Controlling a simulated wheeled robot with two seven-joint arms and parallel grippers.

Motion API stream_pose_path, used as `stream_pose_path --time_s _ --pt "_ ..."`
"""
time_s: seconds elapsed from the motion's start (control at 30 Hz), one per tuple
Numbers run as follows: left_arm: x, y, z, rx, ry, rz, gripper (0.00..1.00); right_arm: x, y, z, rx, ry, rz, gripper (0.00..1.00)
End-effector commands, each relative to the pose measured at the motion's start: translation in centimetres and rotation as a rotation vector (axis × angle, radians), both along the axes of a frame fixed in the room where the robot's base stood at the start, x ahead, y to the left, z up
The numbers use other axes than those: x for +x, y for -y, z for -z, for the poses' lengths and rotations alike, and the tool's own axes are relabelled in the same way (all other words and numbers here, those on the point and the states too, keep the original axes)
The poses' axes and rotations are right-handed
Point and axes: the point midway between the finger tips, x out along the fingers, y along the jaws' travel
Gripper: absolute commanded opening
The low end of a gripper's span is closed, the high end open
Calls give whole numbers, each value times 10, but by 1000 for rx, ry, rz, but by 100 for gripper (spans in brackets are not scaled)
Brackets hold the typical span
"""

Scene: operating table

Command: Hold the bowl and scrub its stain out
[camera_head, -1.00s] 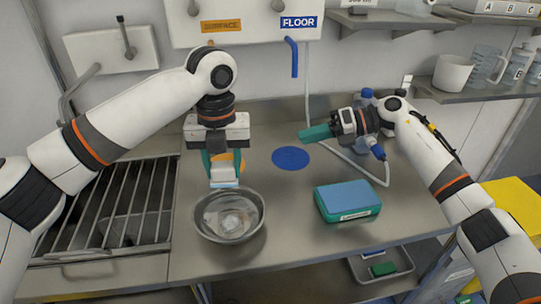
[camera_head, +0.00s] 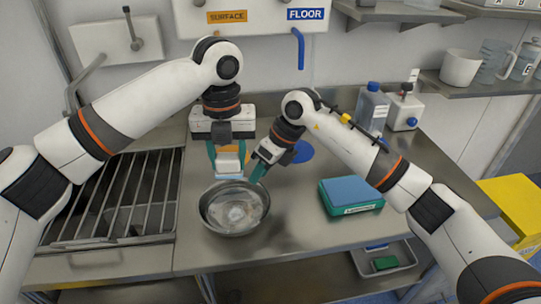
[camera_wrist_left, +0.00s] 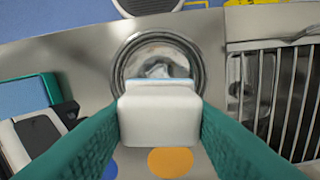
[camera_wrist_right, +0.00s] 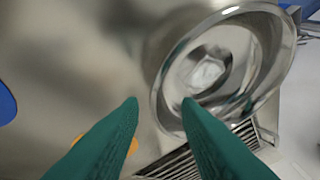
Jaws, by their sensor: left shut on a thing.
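The steel bowl (camera_head: 234,222) stands on the steel counter with a pale whitish stain (camera_head: 236,211) on its inside bottom. The bowl also shows in the left wrist view (camera_wrist_left: 158,48) and the right wrist view (camera_wrist_right: 262,30). My left gripper (camera_head: 228,165) is shut on a white block with a light blue face, the scrubber (camera_wrist_left: 160,112), held above the bowl's far rim. My right gripper (camera_head: 261,172) is at the bowl's far right rim.
A teal tray with a blue pad (camera_head: 351,194) lies right of the bowl. A blue disc (camera_head: 303,151) and an orange disc (camera_wrist_left: 170,162) mark the counter. A slatted drainer (camera_head: 112,200) is at left. Bottles (camera_head: 372,108) stand at the back right.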

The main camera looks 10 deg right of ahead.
Motion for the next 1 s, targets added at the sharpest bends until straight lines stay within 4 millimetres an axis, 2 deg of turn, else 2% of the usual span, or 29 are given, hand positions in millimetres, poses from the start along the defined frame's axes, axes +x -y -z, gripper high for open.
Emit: stream_pose_path --time_s 0.1,0.3,0.67,0.87,1.0 --pt "0 0 0 0 0 0 25 1 -9 19 1 -3 -1 30" --pt "0 0 0 0 0 0 25 3 -18 38 1 -2 0 30" --pt "0 0 0 0 0 0 25 4 -20 43 1 -1 0 30" --pt "0 0 0 0 0 0 25 4 -20 42 1 -1 0 0" --pt "0 0 0 0 0 0 25 4 -20 42 1 -1 1 2"
